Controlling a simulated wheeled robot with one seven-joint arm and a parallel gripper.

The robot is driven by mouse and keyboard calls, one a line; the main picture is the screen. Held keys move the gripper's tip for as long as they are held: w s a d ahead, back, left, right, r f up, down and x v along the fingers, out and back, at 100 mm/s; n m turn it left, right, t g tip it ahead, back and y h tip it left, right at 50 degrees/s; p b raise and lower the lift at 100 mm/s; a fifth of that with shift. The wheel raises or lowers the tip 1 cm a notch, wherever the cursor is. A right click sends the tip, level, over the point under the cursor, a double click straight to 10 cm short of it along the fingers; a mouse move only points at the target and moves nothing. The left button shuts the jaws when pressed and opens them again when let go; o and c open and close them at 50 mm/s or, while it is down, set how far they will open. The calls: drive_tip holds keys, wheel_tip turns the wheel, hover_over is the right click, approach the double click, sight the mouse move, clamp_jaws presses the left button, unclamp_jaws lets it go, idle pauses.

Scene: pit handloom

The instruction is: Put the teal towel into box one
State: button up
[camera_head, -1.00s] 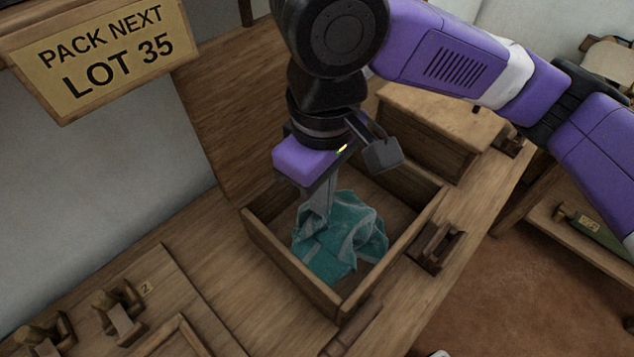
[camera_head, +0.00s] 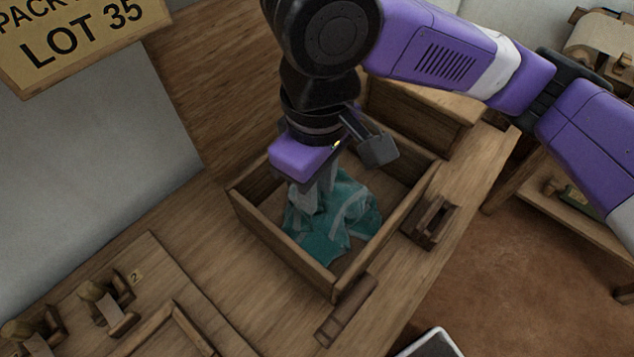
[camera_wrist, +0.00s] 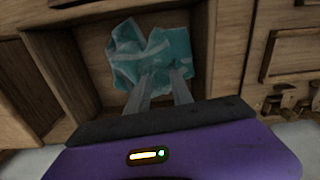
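The teal towel (camera_head: 345,222) lies crumpled on the floor of an open wooden box (camera_head: 290,262), inside its walls. No number shows on this box, so I cannot tell whether it is box one. My gripper (camera_head: 313,205) points down into the box, its fingertips at the towel's left part. The wrist view also shows the towel (camera_wrist: 150,48) in the box, with the two fingers (camera_wrist: 160,72) apart and teal cloth between and beyond them. Whether the tips still touch the cloth is hard to tell.
A closed-looking wooden box (camera_head: 425,105) stands behind. A dark wooden holder (camera_head: 430,222) sits right of the open box. A tray with wooden pieces and a "2" tag (camera_head: 137,278) is at lower left. A sign (camera_head: 80,35) reading LOT 35 is upper left.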

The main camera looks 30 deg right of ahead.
drive_tip(key=o, duration=0.6)
drive_tip(key=shift+o, duration=0.5)
drive_tip(key=o, duration=0.6)
drive_tip(key=shift+r, duration=0.1)
wheel_tip(320, 180, up, 5)
drive_tip(key=p, duration=0.6)
drive_tip(key=shift+r, duration=0.15)
wheel_tip(320, 180, up, 8)
drive_tip(key=shift+f+p, duration=0.1)
drive_tip(key=shift+p, duration=0.7)
